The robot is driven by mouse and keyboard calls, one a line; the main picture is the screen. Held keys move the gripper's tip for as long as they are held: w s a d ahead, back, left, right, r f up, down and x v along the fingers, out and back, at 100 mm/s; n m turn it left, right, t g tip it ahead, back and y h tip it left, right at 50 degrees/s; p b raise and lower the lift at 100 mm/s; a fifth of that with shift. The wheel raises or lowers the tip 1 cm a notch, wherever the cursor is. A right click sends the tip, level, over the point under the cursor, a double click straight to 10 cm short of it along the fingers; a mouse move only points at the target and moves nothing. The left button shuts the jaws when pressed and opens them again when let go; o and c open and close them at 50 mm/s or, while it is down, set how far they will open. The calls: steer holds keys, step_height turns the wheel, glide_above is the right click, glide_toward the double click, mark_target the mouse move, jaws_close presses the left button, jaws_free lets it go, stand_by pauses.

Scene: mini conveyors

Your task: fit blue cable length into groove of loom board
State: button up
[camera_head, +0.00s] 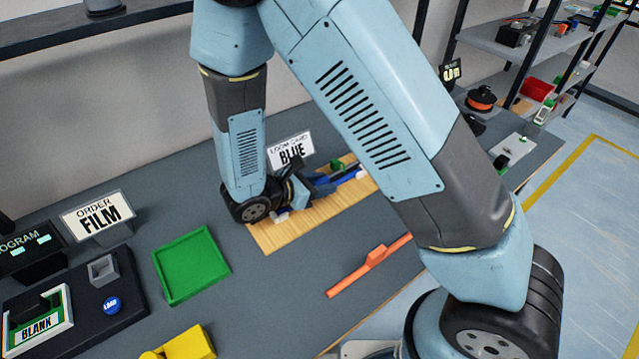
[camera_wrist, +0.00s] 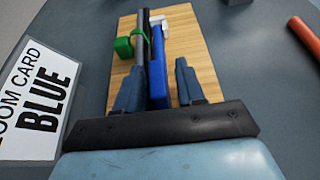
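The wooden loom board (camera_head: 285,237) lies on the grey table under my arm; it also fills the middle of the wrist view (camera_wrist: 205,48). The blue cable length (camera_wrist: 157,75) lies along the board, beside a dark grey strip (camera_wrist: 145,40) with a green piece (camera_wrist: 124,47) on it. A white end piece (camera_wrist: 155,20) shows at the far end. My gripper (camera_wrist: 160,65) is low over the board, its fingers apart on either side of the blue length. Bare wood shows between the blue length and the right finger. Contact underneath and the groove are hidden.
A "LOOM CARD BLUE" sign (camera_head: 290,150) stands close behind the board. An orange bar with a raised grip (camera_head: 372,262) lies in front. A green tray (camera_head: 192,266) and a yellow block (camera_head: 190,344) are to the left. Clear table surrounds the orange bar.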

steer(key=shift+w, duration=0.1)
steer(key=shift+a+r, duration=0.15)
steer(key=shift+a, duration=0.05)
steer(key=v, duration=1.1)
steer(key=shift+s+a+r, duration=0.15)
steer(key=shift+s+a, duration=0.1)
steer(key=w+d+r+m+g+y, duration=0.2)
steer(key=d+r+m+g, duration=0.3)
steer(key=d+r, duration=0.4)
steer(key=w+d+r+m+g+y, duration=0.2)
steer(key=d+r+m, duration=0.5)
steer(key=d, duration=0.3)
steer(key=s+d+r+m+t+y, duration=0.2)
steer(key=s+d+r+m+y, duration=0.1)
steer(key=d+r+m, duration=0.3)
steer(key=s+d+r+m+t+y, duration=0.2)
steer(key=s+d+r+m+y, duration=0.1)
steer(key=s+d+r+m, duration=0.3)
steer(key=shift+s+d+m+y, duration=0.35)
steer(key=shift+d+m, duration=0.35)
steer(key=shift+d, duration=0.45)
